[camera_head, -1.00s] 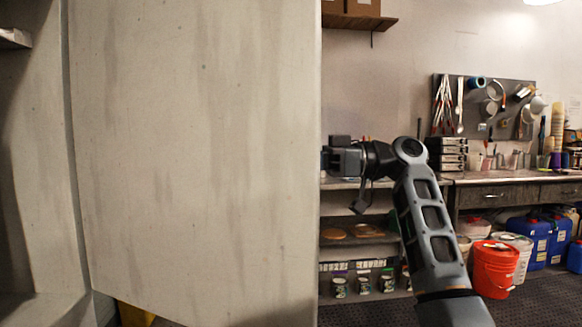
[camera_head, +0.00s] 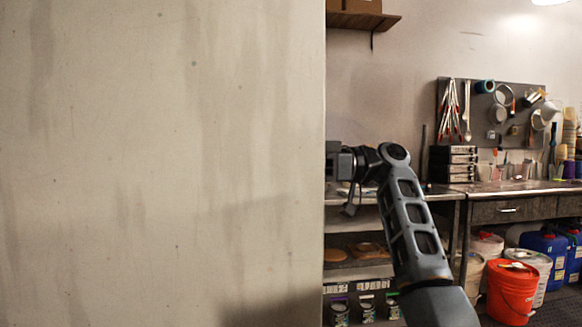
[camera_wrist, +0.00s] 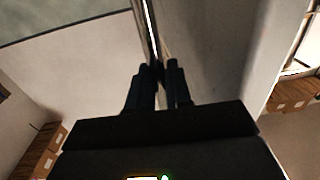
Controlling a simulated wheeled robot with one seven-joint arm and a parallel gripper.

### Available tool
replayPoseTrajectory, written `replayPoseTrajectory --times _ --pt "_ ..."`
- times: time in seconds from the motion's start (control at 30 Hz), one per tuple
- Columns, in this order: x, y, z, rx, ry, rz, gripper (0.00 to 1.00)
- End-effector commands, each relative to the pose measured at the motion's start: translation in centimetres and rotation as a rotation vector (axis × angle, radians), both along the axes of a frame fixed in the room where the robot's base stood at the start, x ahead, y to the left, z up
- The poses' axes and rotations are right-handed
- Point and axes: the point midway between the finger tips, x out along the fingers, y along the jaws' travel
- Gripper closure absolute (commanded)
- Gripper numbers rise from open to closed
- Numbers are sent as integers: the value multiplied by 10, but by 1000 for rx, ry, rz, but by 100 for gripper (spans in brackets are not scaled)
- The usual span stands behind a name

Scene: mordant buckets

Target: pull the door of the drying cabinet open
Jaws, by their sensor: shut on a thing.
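The drying cabinet's door (camera_head: 160,160) is a large pale, streaked panel filling the left half of the head view. It stands open, with its free edge upright near the picture's middle. My gripper (camera_wrist: 160,68) is at that edge, and in the head view its tips are hidden behind the door. In the wrist view its two dark fingers are shut on a narrow upright bar (camera_wrist: 151,25), which looks like the door's handle. The picture is too dark to show the grip clearly. The cabinet's inside is hidden in the head view.
A workbench (camera_head: 470,188) with drawers stands at the right, under a tool board (camera_head: 490,112). An orange bucket (camera_head: 511,290), white buckets and blue canisters (camera_head: 545,250) stand on the floor there. Shelves with tins (camera_head: 366,308) are behind my arm.

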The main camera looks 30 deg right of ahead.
Motion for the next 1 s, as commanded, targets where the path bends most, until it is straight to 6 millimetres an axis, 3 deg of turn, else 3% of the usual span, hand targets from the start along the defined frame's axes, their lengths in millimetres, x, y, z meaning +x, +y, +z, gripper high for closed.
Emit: replayPoseTrajectory --times 0.03,0.33,0.37,0.53,0.87,1.0 --pt "1 11 -1 -8 2 18 100" --pt "1 11 0 -8 1 18 100" --pt "1 11 0 -7 1 18 78" --pt "0 9 0 -5 0 14 62" --pt "0 4 0 -4 1 10 62" --pt "-3 -10 0 -3 1 8 62"
